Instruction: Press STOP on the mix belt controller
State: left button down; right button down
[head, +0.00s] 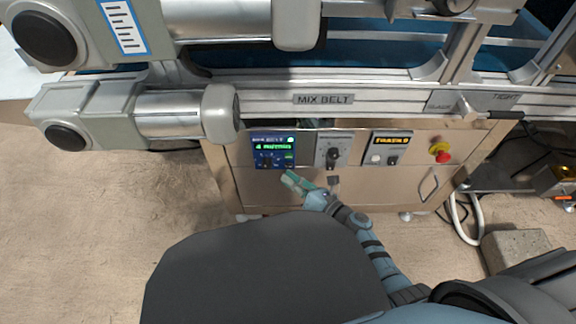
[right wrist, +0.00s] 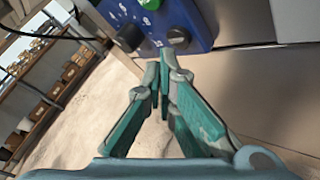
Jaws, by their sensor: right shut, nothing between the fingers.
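The mix belt controller (head: 273,150) is a small blue box on the front of the steel cabinet, below the MIX BELT label. Its display is lit with green text, read as about 4 m/min. In the right wrist view the blue controller (right wrist: 190,22) shows two dark round controls and a green one at the top edge. No STOP lettering is readable. My right gripper (head: 288,178) is shut and empty, just below the controller's lower right corner. Its fingertips (right wrist: 168,62) appear just short of a dark round control (right wrist: 178,37); contact cannot be told. My left gripper is out of view.
Right of the controller are a grey rotary switch box (head: 333,150), a unit with an amber display (head: 388,148) and a red emergency button (head: 441,154) on yellow. The conveyor frame (head: 400,101) overhangs the cabinet (head: 400,182). Bare floor lies at left.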

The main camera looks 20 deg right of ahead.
jog(key=shift+w+d, duration=0.1)
jog(key=shift+w, duration=0.2)
jog(key=shift+w+d, duration=0.1)
jog(key=shift+w, duration=0.25)
dwell(0.5)
jog(key=shift+s, duration=0.1)
jog(key=shift+s+a, duration=0.2)
jog(key=shift+s, duration=0.5)
jog(key=s, duration=0.2)
jog(key=s+a+p, duration=0.1)
jog(key=s, duration=0.1)
jog(key=shift+s+a, duration=0.1)
jog(key=shift+s, duration=0.3)
dwell(0.8)
